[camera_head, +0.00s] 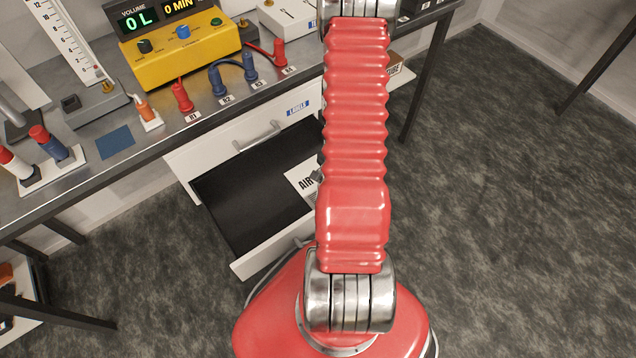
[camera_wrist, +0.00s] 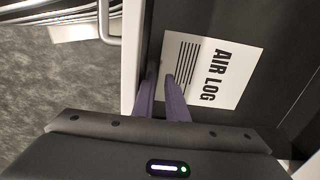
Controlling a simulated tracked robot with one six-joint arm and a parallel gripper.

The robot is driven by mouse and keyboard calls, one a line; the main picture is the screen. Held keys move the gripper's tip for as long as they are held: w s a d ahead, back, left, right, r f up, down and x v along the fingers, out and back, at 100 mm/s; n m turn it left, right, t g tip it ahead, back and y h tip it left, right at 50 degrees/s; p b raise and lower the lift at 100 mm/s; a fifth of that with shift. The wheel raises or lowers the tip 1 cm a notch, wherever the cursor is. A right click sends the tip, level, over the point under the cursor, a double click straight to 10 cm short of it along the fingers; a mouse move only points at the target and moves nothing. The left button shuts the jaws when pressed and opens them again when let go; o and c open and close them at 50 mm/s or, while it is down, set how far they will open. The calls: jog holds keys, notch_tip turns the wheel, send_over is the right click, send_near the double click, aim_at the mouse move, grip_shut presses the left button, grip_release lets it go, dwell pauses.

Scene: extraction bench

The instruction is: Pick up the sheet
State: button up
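The sheet is a white paper printed "AIR LOG" with several dark lines (camera_wrist: 225,62). It lies in the open drawer, and in the head view the sheet (camera_head: 297,174) shows only in part, with the rest hidden behind my arm. In the wrist view my gripper (camera_wrist: 161,76) has its two purple fingers at the sheet's near left edge, with a narrow gap between the tips. The right fingertip overlaps the sheet's edge in the picture; the left one is beside it, near the drawer wall. I cannot tell whether either touches the paper.
The open drawer (camera_head: 236,205) has a dark floor and white walls. Its front has a handle (camera_wrist: 104,22). Above it, the bench holds a yellow meter box (camera_head: 185,50), coloured plugs and a blue pad (camera_head: 115,142). The floor to the right is clear.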

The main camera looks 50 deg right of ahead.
jog(key=shift+f, duration=2.2)
grip_shut()
jog(key=shift+d+r, duration=0.1)
jog(key=shift+r, duration=0.05)
notch_tip(320, 180, up, 18)
jog(key=shift+s, duration=0.1)
dwell(0.5)
